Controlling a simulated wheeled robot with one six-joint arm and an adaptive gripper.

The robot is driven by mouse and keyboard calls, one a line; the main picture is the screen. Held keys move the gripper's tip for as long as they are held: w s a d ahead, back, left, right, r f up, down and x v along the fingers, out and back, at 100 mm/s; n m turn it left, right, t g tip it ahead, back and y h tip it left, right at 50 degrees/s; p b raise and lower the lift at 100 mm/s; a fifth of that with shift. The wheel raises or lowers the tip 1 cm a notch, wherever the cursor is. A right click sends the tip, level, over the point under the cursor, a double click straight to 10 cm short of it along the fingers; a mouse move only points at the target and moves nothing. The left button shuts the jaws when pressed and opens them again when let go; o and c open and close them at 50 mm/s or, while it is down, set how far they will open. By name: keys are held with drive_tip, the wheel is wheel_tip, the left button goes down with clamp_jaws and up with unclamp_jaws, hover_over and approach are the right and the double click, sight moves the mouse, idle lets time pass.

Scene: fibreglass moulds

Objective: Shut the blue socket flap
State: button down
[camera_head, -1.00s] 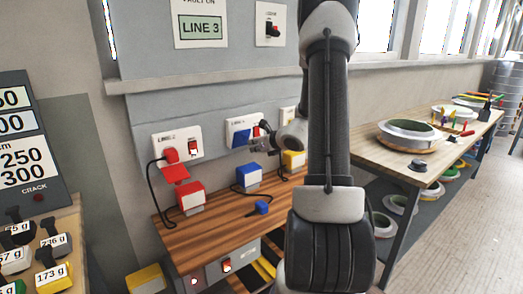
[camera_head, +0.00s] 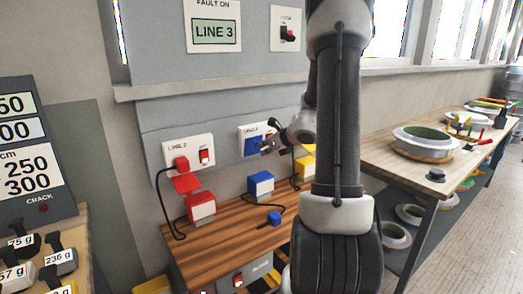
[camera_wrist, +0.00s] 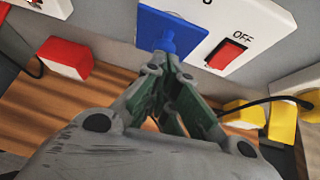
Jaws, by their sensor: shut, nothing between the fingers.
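The blue socket flap (camera_head: 253,145) is on the white wall socket plate in the middle of the back panel. It also shows in the wrist view (camera_wrist: 153,25) as a flat blue panel with a small blue knob (camera_wrist: 168,41) near its lower edge. It looks upright against the plate; I cannot tell if it is fully shut. My gripper (camera_head: 268,148) is at the flap's right side in the head view. In the wrist view my shut, empty gripper (camera_wrist: 160,66) has its fingertips right by the knob; contact is unclear.
A red switch (camera_wrist: 227,54) marked OFF sits right of the flap.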

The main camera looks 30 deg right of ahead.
drive_tip(key=shift+w+r, duration=0.65)
drive_tip(key=shift+r, duration=0.3)
